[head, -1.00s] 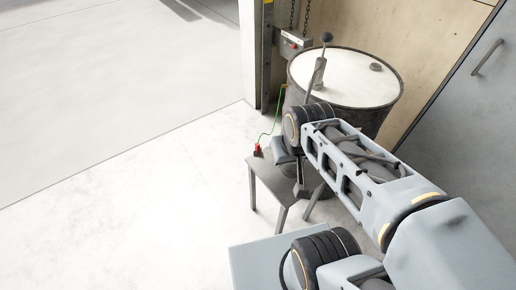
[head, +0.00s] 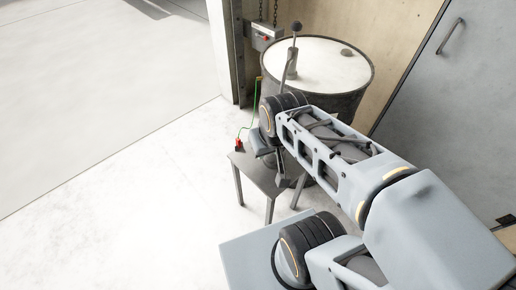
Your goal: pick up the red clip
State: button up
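The red clip (head: 238,145) is small and sits at the far left corner of a grey stool (head: 244,165), with a green wire running up from it toward the drum. My gripper (head: 283,182) is to the right of the clip, over the right part of the stool and apart from the clip. My own arm hides much of the gripper, and its fingers show only as a small dark shape. I cannot tell whether it is open or shut.
A dark drum (head: 345,104) with a white top stands behind the stool, and a lever with a black knob (head: 296,27) rises by it. A grey box with a red button (head: 267,38) hangs at the wall. The floor (head: 120,200) to the left is clear.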

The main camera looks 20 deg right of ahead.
aim_at(238, 141)
jog(key=u, duration=0.05)
jog(key=k, duration=0.5)
jog(key=u, duration=1.1)
jog(key=i, duration=3.1)
jog(key=z, duration=3.15)
